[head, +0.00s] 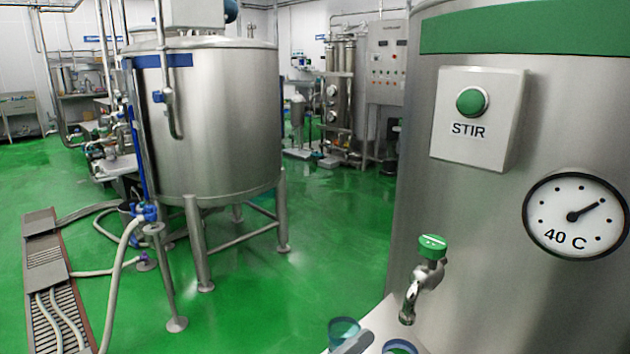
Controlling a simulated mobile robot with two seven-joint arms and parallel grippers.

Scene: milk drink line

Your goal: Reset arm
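Neither of my arms shows clearly in the head view, and I see no open or shut fingertips. A small grey piece (354,343) sits at the bottom edge in front of a blue-rimmed cup (343,328). I cannot tell what this piece is. A second blue-rimmed cup (400,347) is cut off by the bottom edge, to the right.
A large steel tank (470,250) fills the right side, with a green STIR button (472,101), a 40 C dial (576,216) and a green-handled tap (428,272) above a pale ledge (384,318). Another tank (222,125) stands on legs at left. Green floor between them is clear.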

